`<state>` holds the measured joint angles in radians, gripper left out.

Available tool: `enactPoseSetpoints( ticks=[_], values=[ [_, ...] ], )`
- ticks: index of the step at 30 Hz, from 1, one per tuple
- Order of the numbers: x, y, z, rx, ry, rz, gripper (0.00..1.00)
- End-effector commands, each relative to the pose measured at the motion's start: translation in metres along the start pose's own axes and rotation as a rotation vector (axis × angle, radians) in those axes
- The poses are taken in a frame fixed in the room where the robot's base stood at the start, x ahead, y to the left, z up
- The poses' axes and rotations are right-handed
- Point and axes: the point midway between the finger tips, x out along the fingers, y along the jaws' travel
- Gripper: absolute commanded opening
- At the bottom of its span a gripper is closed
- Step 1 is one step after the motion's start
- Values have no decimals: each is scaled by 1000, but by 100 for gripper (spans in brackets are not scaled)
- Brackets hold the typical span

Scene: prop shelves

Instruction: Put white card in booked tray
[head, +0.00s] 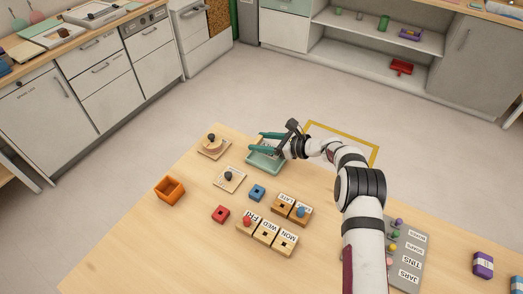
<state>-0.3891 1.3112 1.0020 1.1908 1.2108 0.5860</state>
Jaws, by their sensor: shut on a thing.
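I cannot tell whether the card touches the tray. No label reading "booked" can be read on the tray.
A tan tray with a round knobbed piece (213,146) and a pale square board with a dark knob (229,179) lie left of the green tray. An orange box (170,189), red block (220,214), blue block (257,192), lettered wooden blocks (267,234) and a grey labelled board (409,262) stand nearer.

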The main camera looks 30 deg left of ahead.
Motion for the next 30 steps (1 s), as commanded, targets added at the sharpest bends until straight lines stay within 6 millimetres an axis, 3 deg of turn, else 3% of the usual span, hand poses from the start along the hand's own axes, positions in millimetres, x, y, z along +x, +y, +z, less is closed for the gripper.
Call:
enactPoseSetpoints(
  ticks=[7, 29, 30],
  values=[
    [18, 0, -36, 3, 0, -2, 9],
    [23, 0, -49, 2, 0, -2, 9],
    [23, 0, -49, 2, 0, -2, 68]
  ],
)
